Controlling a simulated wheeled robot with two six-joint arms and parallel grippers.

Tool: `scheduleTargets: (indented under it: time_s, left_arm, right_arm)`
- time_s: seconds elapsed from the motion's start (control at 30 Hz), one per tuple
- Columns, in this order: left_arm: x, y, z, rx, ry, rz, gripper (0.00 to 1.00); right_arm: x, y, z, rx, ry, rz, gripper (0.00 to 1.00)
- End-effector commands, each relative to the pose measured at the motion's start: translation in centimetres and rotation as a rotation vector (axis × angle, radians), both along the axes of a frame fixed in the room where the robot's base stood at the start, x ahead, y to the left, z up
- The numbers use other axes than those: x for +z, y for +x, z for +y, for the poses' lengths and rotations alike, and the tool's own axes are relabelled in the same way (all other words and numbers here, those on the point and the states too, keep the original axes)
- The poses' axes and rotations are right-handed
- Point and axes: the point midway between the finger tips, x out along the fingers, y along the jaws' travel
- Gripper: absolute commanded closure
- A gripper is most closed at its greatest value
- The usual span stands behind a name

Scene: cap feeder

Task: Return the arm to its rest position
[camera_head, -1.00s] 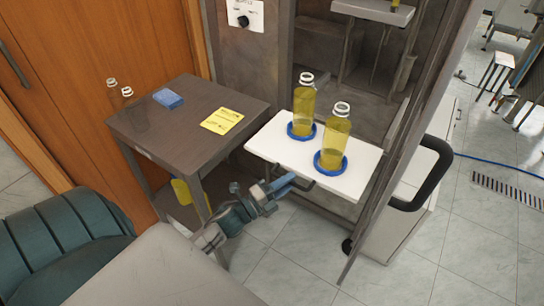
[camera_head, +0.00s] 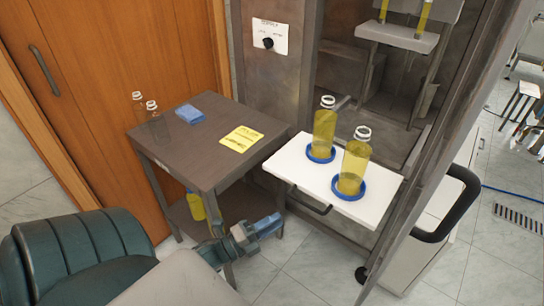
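My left arm comes in from the lower left, and its gripper (camera_head: 268,226) is in front of the brown table and below the left end of the white shelf. It looks clear of the shelf and the bottles. Its blue fingers are seen side-on as one shape, so I cannot tell whether they are open or shut; I see nothing held. My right gripper is out of view.
The white shelf (camera_head: 293,176) bears two bottles of yellow liquid (camera_head: 324,133) (camera_head: 353,166) in blue rings. The brown table (camera_head: 205,148) holds clear bottles (camera_head: 154,120), a blue item (camera_head: 190,116) and a yellow note (camera_head: 241,138). A cabinet door with a black handle (camera_head: 462,205) stands right.

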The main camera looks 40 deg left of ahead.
Motion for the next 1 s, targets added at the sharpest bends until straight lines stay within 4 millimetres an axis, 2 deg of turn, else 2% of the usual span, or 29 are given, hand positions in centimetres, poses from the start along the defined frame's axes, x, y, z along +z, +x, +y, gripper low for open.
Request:
scheduleTargets:
  time_s: [0.33,0.4,0.47,0.57,0.63,0.7,0.77,0.8,0.87,0.9,1.0]
  left_arm:
    - [-0.2,0.1,0.1,0.003,-0.004,0.008,0.67]
    - [-1.2,0.2,0.5,0.020,-0.026,0.045,0.67]
    - [-3.1,0.4,1.2,0.050,-0.065,0.114,0.67]
    - [-8.5,0.3,3.0,0.139,-0.180,0.298,0.67]
    - [-13.4,-0.5,4.3,0.231,-0.295,0.459,0.67]
    - [-18.6,-2.1,5.2,0.335,-0.422,0.621,0.67]
    - [-22.8,-3.9,5.6,0.432,-0.531,0.750,0.67]
    - [-25.5,-5.5,5.6,0.501,-0.602,0.835,0.67]
    - [-29.3,-8.1,5.3,0.609,-0.712,0.953,0.67]
    - [-31.7,-10.0,4.9,0.686,-0.782,1.028,0.67]
    - [-36.6,-15.2,3.2,0.881,-0.941,1.193,0.67]
  right_arm:
    - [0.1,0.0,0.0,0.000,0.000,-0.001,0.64]
    - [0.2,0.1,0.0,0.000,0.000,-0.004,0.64]
    - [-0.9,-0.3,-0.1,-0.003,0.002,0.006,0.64]
    - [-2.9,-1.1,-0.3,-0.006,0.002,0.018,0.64]
    - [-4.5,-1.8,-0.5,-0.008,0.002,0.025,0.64]
    - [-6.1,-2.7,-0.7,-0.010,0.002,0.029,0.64]
    - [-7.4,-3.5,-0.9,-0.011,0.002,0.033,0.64]
    - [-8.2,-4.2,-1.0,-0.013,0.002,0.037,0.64]
    - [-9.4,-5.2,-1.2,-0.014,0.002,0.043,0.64]
    - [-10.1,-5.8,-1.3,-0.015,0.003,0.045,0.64]
    - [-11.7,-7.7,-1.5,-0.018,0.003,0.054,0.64]
